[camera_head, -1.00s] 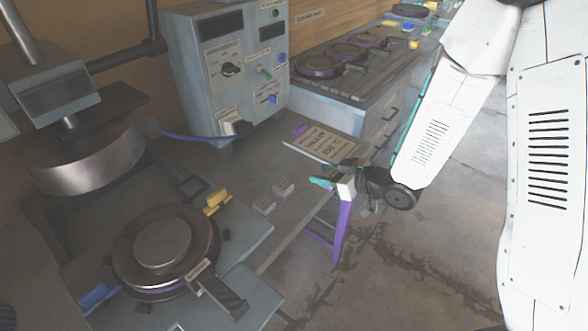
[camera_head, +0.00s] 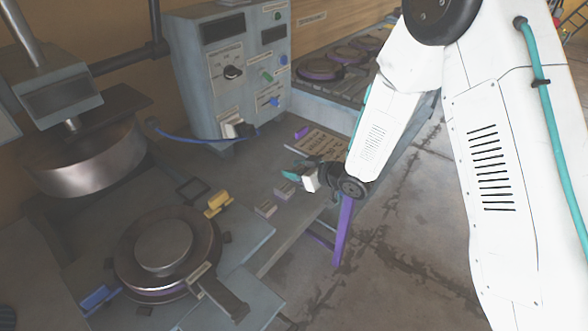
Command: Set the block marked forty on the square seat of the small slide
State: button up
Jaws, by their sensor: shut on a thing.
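My gripper (camera_head: 290,176), with teal fingertips, is above the table near its right edge, pointing left. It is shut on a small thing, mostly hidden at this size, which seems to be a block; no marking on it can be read. A dark square frame (camera_head: 192,188), which looks like the square seat of the small slide, lies left of the blocks, beyond a yellow handle. It looks empty.
A round press plate (camera_head: 165,246) with a front handle (camera_head: 222,298) is at the lower left, under a raised metal press head (camera_head: 85,162). A grey control box (camera_head: 228,75) with a blue cable stands behind. A lettered board (camera_head: 322,143) lies beyond the gripper. Bare tabletop lies between the blocks and the frame.

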jog(key=shift+f, duration=0.15)
jog(key=o, duration=1.1)
jog(key=shift+d, duration=0.1)
